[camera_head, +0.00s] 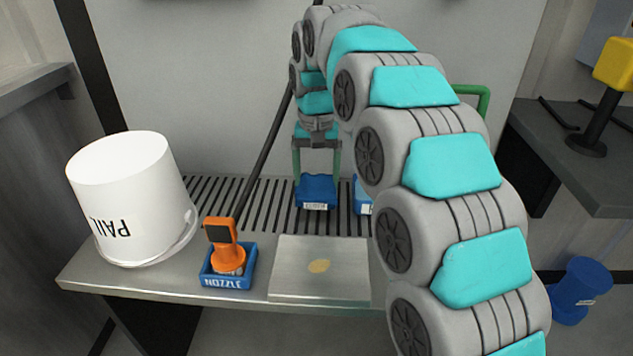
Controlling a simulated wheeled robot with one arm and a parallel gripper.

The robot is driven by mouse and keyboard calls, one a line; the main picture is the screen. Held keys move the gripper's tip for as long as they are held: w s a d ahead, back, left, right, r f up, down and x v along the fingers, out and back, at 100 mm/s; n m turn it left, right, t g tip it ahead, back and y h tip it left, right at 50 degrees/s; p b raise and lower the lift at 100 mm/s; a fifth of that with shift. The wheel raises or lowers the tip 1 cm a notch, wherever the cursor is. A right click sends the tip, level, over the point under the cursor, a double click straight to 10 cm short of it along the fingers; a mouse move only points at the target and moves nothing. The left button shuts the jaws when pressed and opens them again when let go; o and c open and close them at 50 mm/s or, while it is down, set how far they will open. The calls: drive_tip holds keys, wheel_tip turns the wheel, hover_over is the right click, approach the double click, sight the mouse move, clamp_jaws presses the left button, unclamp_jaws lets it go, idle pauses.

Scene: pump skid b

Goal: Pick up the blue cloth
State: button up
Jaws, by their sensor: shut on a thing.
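The blue cloth (316,187) is a small blue block-like bundle with a white label on its front. It is at the back of the metal bench, over the slotted grating. My gripper (317,172) points down with its two green fingers on either side of the cloth, shut on it. I cannot tell whether the cloth rests on the grating or is slightly above it.
An orange nozzle (226,250) sits in a blue tray (228,281). Another blue item (361,190) is partly hidden by my arm.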

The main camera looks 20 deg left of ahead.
drive_tip(key=shift+s+r, duration=0.1)
drive_tip(key=shift+r, duration=0.7)
drive_tip(key=s+d, duration=0.1)
drive_tip(key=s, duration=0.4)
drive_tip(key=s+d+r+b, duration=0.1)
drive_tip(key=s, duration=0.4)
drive_tip(key=s+d+b, duration=0.1)
drive_tip(key=s, duration=0.4)
drive_tip(key=shift+s+d+r, duration=0.15)
drive_tip(key=shift+s+r, duration=0.05)
drive_tip(key=shift+s, duration=0.05)
